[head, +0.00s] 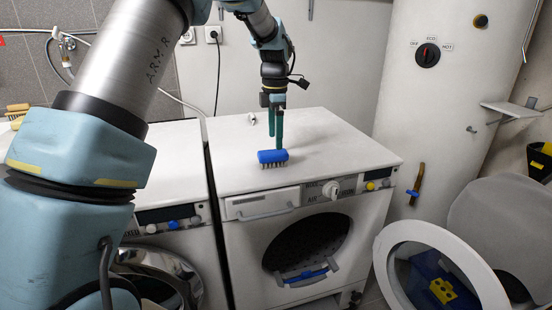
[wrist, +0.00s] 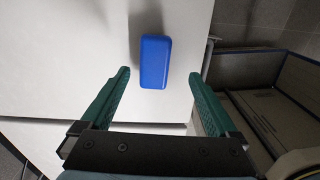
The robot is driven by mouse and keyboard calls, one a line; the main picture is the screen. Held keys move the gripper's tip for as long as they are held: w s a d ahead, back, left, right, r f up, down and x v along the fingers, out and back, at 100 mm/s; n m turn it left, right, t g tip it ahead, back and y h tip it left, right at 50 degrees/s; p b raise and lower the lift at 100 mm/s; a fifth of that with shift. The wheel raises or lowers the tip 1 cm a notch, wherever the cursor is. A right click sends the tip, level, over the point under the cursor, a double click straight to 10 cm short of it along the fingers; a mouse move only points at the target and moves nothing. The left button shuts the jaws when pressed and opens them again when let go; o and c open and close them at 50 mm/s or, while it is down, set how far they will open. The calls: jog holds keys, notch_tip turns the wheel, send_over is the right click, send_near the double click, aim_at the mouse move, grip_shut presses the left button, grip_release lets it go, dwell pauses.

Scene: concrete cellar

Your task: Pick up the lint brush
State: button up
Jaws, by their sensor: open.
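A blue brush (head: 272,156) with pale bristles along its lower front side lies on the white top of the right-hand washing machine (head: 318,138), near its front edge; I take it as the lint brush. In the wrist view the brush (wrist: 155,62) is a plain blue rounded block, with its near end between the fingertips. My gripper (head: 275,138) points down with green fingers, just above or behind the brush. In the wrist view my gripper (wrist: 159,75) is open and empty, with white surface showing on both sides of the brush. Whether the fingertips reach down beside it I cannot tell.
A second white machine (head: 176,160) stands to the left, with a narrow gap between. A white boiler (head: 430,90) stands at the right. The front machine's round door (head: 384,262) hangs open. Tan brushes (head: 17,110) lie at far left. The machine top around the blue brush is mostly clear.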

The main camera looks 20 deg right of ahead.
aim_at(273, 152)
jog(key=shift+w+a+f+p, duration=0.15)
jog(key=shift+f+p, duration=0.15)
jog(key=shift+f, duration=0.85)
jog(key=shift+w+f+p, duration=0.15)
jog(key=shift+f+p, duration=0.15)
jog(key=shift+f, duration=0.9)
jog(key=shift+w+a+f+p, duration=0.15)
jog(key=shift+f+p, duration=0.15)
jog(key=shift+f, duration=0.85)
jog(key=shift+c, duration=0.2)
jog(key=c, duration=1.4)
jog(key=shift+d, duration=0.1)
jog(key=shift+c, duration=0.2)
notch_tip(273, 152, up, 10)
jog(key=shift+r+b, duration=0.1)
jog(key=shift+b, duration=0.85)
jog(key=o, duration=0.9)
jog(key=c, duration=0.7)
